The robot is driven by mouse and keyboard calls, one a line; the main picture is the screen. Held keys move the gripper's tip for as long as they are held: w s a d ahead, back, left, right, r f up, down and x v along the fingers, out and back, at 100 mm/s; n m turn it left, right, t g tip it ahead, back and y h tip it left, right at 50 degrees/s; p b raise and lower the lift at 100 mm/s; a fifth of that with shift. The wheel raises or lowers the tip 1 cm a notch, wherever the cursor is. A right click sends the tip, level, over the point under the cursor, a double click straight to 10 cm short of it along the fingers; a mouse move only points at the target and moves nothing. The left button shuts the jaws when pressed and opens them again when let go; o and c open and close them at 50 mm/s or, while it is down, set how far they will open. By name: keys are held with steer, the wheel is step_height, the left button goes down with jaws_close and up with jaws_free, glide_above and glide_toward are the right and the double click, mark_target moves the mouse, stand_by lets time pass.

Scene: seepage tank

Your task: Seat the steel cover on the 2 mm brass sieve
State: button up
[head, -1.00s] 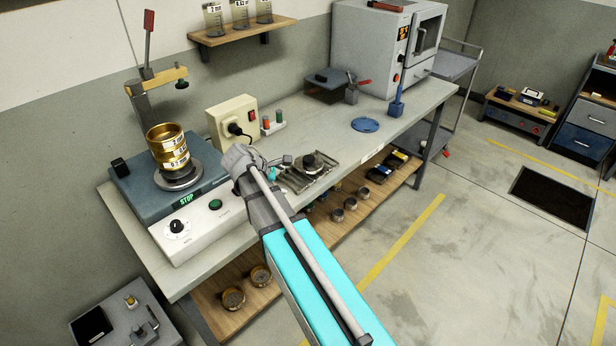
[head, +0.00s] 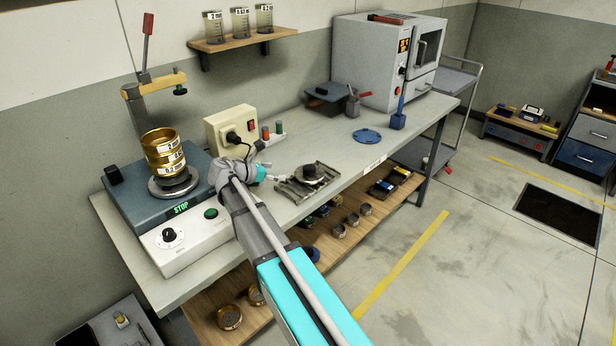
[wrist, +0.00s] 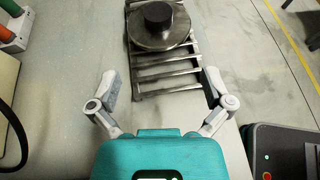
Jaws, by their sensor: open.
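The steel cover (head: 309,174), a round disc with a dark knob, lies on a slatted metal rack (head: 290,189) on the bench. In the wrist view the cover (wrist: 159,38) is at the top centre on the rack (wrist: 165,76). The brass sieves (head: 164,153) stand stacked on the shaker at the left, the top one labelled 2 mm. My gripper (wrist: 158,84) is open and empty, its fingers either side of the rack's near end, short of the cover. In the head view my arm partly hides the gripper.
A cream socket box (head: 231,130) with a plug and cable stands behind my arm. A red-handled clamp (head: 150,80) rises behind the sieves. A blue disc (head: 367,136) and an oven (head: 390,55) are farther right. Bench between rack and blue disc is clear.

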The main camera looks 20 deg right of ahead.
mark_target(306, 170)
steer(key=b+x, duration=0.2)
steer(key=x, duration=0.5)
steer(key=shift+f+b, duration=0.2)
steer(key=shift+b, duration=0.2)
steer(key=shift+w+d+f, duration=0.15)
steer(key=shift+d, duration=0.5)
steer(key=shift+b+x, duration=1.15)
steer(key=shift+x, duration=1.45)
steer(key=c, duration=1.3)
